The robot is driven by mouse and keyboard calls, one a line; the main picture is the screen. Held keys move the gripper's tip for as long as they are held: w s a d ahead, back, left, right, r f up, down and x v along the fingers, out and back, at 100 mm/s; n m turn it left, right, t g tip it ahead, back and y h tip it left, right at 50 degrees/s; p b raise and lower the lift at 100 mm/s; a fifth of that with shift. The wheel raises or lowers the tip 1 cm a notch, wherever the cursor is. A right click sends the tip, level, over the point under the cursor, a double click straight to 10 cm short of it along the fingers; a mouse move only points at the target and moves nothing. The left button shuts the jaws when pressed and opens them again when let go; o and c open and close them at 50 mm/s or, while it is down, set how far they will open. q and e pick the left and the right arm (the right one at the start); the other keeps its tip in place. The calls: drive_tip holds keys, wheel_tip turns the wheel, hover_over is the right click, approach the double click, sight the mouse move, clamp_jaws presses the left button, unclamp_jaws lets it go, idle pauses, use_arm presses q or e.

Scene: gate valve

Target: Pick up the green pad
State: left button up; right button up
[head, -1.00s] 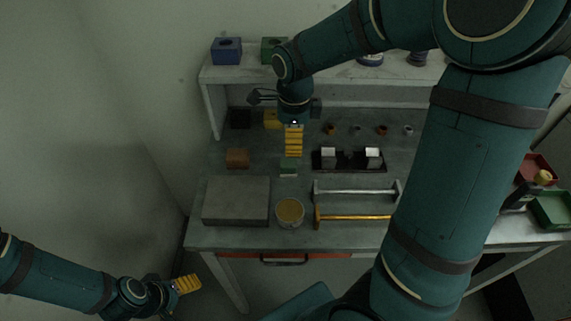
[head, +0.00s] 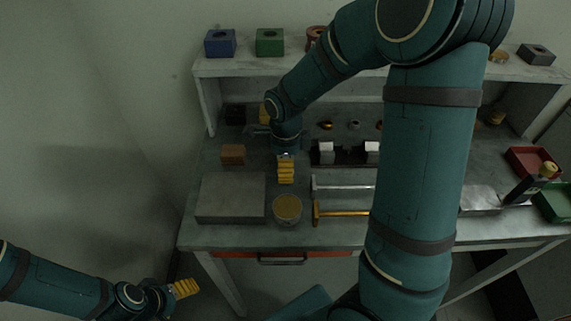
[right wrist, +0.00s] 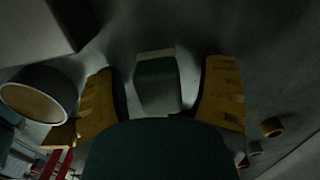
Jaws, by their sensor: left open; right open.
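The green pad (right wrist: 157,82) is a small dark green block with a paler grey edge, seen in the right wrist view on the bench. It lies between the two yellow fingers of my right gripper (right wrist: 160,72), with gaps on both sides. The right gripper is open and also shows in the head view (head: 286,170), pointing down over the bench, where it hides the pad. Whether the fingertips are level with the pad is hard to tell. My left gripper (head: 185,289) is open and empty at lower left, off the bench.
A grey slab (head: 230,198) and a round tin (head: 287,208) stand close in front of the right gripper. A brown block (head: 233,154) is to its left. Two bar-like tools (head: 343,189) lie to its right. A shelf (head: 225,67) runs along the back.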

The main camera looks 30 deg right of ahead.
drive_tip(key=shift+c, duration=0.2)
clamp_jaws()
wheel_tip(320, 180, up, 9)
drive_tip(key=shift+p, duration=1.2)
drive_tip(key=shift+r, duration=0.55)
